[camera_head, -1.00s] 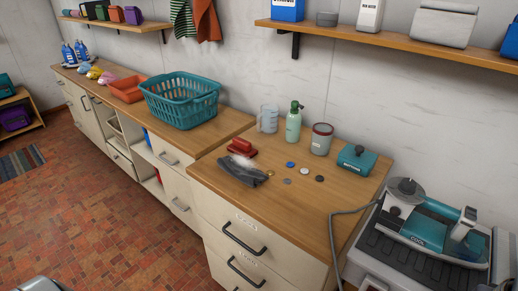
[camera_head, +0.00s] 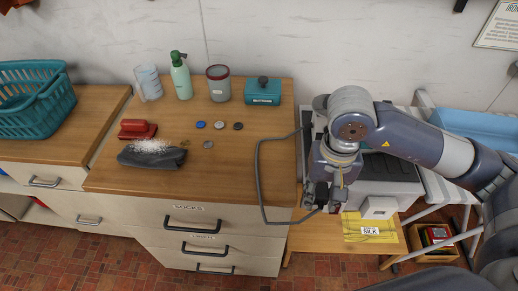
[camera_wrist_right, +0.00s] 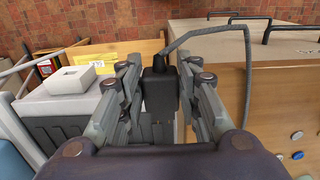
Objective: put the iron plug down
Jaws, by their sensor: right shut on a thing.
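The grey cord (camera_wrist_right: 205,33) runs from the plug and arcs to the right. In the head view the cord (camera_head: 258,170) loops down past the counter's front edge toward the gripper. The plug is too small and dark to make out there. The iron is hidden behind my right arm. My left gripper is not in view.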

